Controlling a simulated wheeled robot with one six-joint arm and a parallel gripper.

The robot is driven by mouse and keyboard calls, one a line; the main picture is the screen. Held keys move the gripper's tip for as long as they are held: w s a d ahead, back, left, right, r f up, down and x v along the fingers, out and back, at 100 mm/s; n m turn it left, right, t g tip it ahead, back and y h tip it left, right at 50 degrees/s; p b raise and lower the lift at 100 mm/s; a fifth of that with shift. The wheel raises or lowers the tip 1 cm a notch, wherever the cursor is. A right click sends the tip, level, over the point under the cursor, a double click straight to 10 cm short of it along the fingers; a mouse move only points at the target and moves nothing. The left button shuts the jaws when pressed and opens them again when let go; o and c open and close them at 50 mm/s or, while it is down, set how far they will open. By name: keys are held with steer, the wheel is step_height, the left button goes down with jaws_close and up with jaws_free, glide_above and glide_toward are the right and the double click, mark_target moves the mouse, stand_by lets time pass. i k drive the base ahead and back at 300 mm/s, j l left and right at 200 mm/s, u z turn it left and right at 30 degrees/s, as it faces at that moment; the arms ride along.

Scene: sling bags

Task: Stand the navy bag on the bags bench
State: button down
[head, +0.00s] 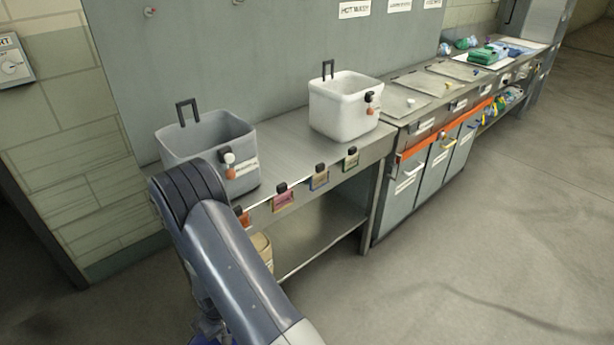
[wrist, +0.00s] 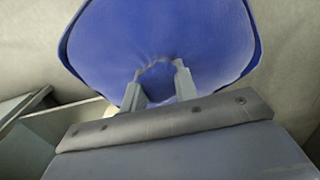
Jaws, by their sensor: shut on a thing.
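A rounded blue bag, the navy bag (wrist: 160,35), fills the upper middle of the wrist view. My gripper (wrist: 158,82) is shut on it, with its surface creased between the two fingers. In the head view only a sliver of blue (head: 200,340) shows at the bottom edge, below my arm; my gripper is hidden there. A steel bench (head: 290,143) with a lower shelf runs along the wall. I cannot tell from its signs whether this is the bags bench.
A grey bin (head: 190,150) and a white bin (head: 335,112) stand on the steel bench, with bare top between them. Small coloured tags (head: 319,180) hang on its front edge. Labelled cabinets (head: 405,185) adjoin, with green bags (head: 487,54) farther back. Open floor (head: 490,220) lies right.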

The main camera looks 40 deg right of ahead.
mark_target(267, 139)
steer(key=k+l, duration=0.15)
steer(key=l, duration=0.25)
steer(key=k+l, duration=0.1)
steer(key=l, duration=0.35)
steer(key=k+l, duration=0.15)
steer(key=l, duration=0.25)
steer(key=k+l, duration=0.15)
steer(key=l, duration=0.25)
